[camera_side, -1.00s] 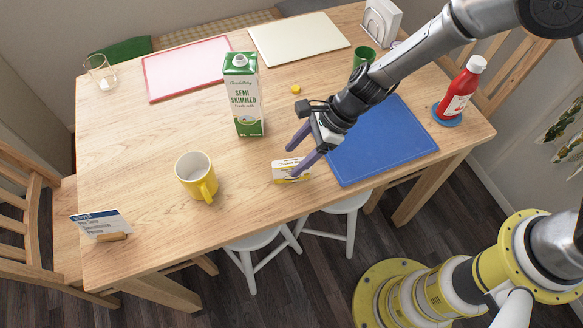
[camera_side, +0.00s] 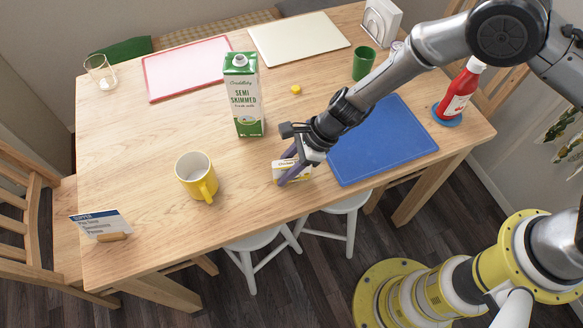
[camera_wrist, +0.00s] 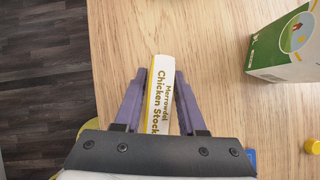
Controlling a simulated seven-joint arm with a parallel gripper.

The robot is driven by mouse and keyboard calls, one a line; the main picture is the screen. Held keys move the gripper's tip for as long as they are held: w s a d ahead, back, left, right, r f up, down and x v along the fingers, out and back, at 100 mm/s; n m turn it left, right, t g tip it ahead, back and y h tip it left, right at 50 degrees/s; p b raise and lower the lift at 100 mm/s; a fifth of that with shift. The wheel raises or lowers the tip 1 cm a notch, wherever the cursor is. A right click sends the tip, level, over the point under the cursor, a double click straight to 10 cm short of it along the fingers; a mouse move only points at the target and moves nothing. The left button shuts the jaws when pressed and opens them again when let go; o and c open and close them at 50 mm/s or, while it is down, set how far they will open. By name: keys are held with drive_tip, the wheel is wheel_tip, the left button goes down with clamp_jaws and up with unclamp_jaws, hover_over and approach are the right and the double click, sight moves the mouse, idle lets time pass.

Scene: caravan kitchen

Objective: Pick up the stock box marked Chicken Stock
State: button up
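The stock box (camera_side: 279,173) is small, white and yellow, and stands near the table's front edge. In the wrist view, the upward side of the box (camera_wrist: 162,95) reads "Merrowdel Chicken Stock". My gripper (camera_side: 284,170) is down at the box, its near purple finger crossing in front and its far finger behind. In the wrist view, my gripper (camera_wrist: 161,75) has one finger along each long side of the box, very close to it. I cannot tell whether the fingers press on it. Part of the box is hidden by the near finger and the gripper body.
A milk carton (camera_side: 246,105) stands behind the box, a yellow mug (camera_side: 192,172) to its left. A blue mat (camera_side: 385,145) lies to the right, and a small yellow cap (camera_side: 296,90) lies farther back. The table (camera_side: 140,180) is bare between mug and sign (camera_side: 98,222).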

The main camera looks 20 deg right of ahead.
clamp_jaws()
drive_tip(key=shift+r, duration=0.15)
